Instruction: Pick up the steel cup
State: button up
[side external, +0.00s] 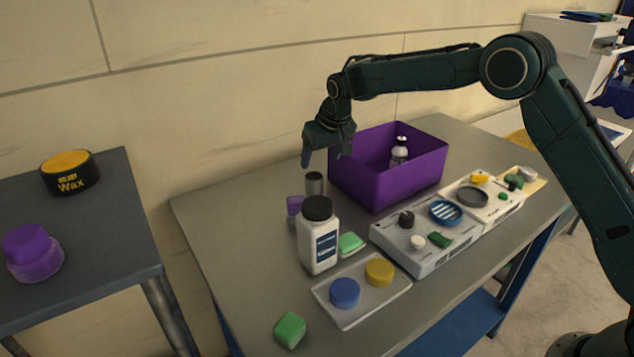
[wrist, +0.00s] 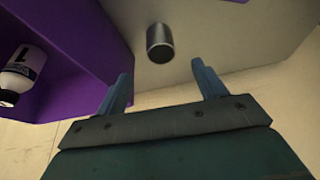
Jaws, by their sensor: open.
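The steel cup (side external: 314,184) is a small dark grey cylinder standing upright on the grey table, just left of the purple bin. In the wrist view the cup (wrist: 160,43) shows beyond the fingertips, roughly midway between them. My gripper (side external: 328,157) points down above the cup, with its fingers apart and nothing between them. In the wrist view my gripper (wrist: 163,82) is open, and a gap separates it from the cup. The cup's lower part is partly hidden by the white bottle's cap in the side view.
The purple bin (side external: 373,181) holds a white bottle (side external: 399,151) and stands close to the cup. A tray (side external: 347,319) and grey organisers (side external: 425,262) fill the front and right.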

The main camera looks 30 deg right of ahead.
aim_at(316, 177)
jog(key=shift+x, duration=2.7)
jog(key=shift+f, duration=0.1)
jog(key=shift+x, duration=2.5)
jog(key=shift+s+a, duration=0.1)
jog(key=shift+a, duration=0.05)
jog(key=c, duration=1.1)
jog(key=shift+o, duration=0.2)
notch_tip(316, 177, up, 20)
